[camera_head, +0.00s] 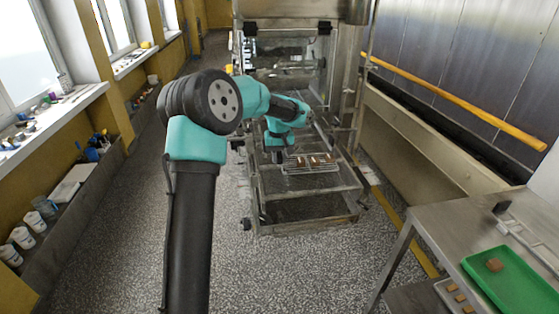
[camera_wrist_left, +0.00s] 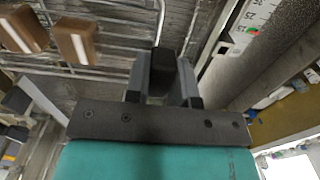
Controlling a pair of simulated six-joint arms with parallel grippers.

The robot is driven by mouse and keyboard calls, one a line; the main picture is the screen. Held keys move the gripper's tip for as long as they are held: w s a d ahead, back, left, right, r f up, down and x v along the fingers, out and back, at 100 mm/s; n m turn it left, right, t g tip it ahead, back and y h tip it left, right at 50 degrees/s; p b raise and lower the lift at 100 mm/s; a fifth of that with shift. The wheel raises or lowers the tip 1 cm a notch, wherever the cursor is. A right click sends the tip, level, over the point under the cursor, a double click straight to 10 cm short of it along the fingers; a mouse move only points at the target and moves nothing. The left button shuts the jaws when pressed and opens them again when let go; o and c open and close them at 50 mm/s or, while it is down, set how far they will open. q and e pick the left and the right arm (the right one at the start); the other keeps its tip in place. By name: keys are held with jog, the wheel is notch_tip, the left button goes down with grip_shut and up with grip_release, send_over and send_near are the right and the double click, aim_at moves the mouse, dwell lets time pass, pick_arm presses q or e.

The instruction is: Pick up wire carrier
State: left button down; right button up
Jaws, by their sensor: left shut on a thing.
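The wire carrier (camera_head: 311,171) is a light metal rack in the middle of the machine's open frame in the head view. Several brown blocks (camera_head: 315,160) sit on it. My left gripper (camera_head: 278,156) is at the carrier's left end. In the left wrist view the fingers of my left gripper (camera_wrist_left: 163,72) are shut at a thin wire of the carrier (camera_wrist_left: 161,20), and a dark block shows between them. Two brown blocks (camera_wrist_left: 77,42) with pale stripes show to the left there. Whether the carrier touches the mesh below cannot be told. My right gripper is not in view.
The metal machine frame (camera_head: 310,214) surrounds the carrier with side rails and posts. A steel table (camera_head: 440,225) at the lower right bears a green tray (camera_head: 525,290) with a brown piece. A ledge with cups (camera_head: 34,221) runs along the left wall. The speckled floor between is clear.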

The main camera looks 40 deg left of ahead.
pick_arm(q)
jog(key=s+d+r, duration=0.1)
jog(key=s+d, duration=0.8)
jog(key=s, duration=0.3)
jog(key=shift+d+r, duration=0.2)
jog(key=shift+d, duration=0.05)
